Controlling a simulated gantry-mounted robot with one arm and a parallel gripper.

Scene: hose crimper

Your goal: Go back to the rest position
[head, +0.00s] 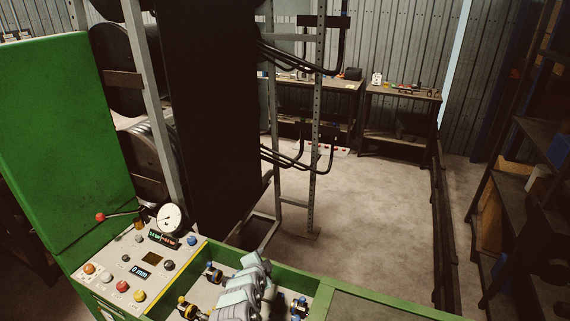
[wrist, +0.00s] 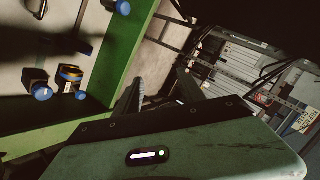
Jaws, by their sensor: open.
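My gripper (wrist: 160,88) shows in the wrist view with its two dark fingers apart and nothing between them. It is beside the green edge (wrist: 122,55) of the machine bed. In the head view I cannot make out the fingers; pale grey jointed parts show low in the middle, over the bed. The green crimper cabinet (head: 60,135) stands at the left. Its control panel (head: 150,262) has a round gauge (head: 171,217), a red-knobbed lever (head: 118,215) and several coloured buttons.
Blue-capped fittings (wrist: 42,92) stand on the bed; a blue one (head: 214,272) and a yellow one (head: 187,309) show in the head view. Hose racks (head: 318,130) stand behind. A workbench (head: 400,93) is at the back, shelving (head: 535,190) at the right, with open floor (head: 375,200) between.

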